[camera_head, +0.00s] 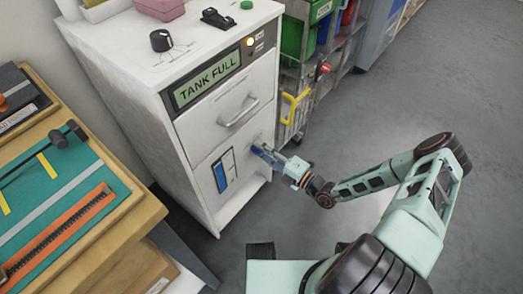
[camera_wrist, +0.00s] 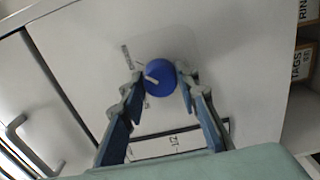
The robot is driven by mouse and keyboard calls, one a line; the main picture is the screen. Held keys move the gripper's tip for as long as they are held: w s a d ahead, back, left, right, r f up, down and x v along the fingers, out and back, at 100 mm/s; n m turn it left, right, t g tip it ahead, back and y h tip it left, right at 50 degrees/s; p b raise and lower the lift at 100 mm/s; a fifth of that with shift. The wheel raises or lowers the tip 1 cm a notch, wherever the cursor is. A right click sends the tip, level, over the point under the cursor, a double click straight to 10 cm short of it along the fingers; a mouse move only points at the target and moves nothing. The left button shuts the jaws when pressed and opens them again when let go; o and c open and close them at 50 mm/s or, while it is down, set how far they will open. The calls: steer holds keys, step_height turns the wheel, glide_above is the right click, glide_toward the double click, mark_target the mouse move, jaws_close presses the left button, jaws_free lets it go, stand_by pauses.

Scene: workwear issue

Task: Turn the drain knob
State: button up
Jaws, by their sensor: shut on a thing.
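The drain knob is a round blue knob with a pale pointer mark, on the front of a white cabinet (camera_head: 190,143). In the wrist view the knob (camera_wrist: 160,77) sits between the two fingertips of my gripper (camera_wrist: 157,84), which is shut on it. The pointer mark slants to the upper left. In the head view my gripper (camera_head: 268,155) reaches the lower right of the cabinet front and hides the knob. A blue level gauge (camera_head: 223,170) is left of it. The cabinet's display (camera_head: 207,79) reads "TANK FULL" and a small yellow lamp (camera_head: 250,42) is lit beside it.
A drawer handle (camera_head: 239,112) sticks out above the gripper; it also shows in the wrist view (camera_wrist: 35,145). A wire rack (camera_head: 299,80) with bins stands right of the cabinet. A wooden bench (camera_head: 140,215) is at the left. The floor at the right is clear.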

steer(key=o, duration=1.1)
steer(key=shift+o, duration=0.2)
steer(key=v, duration=1.2)
steer(key=shift+s, duration=0.1)
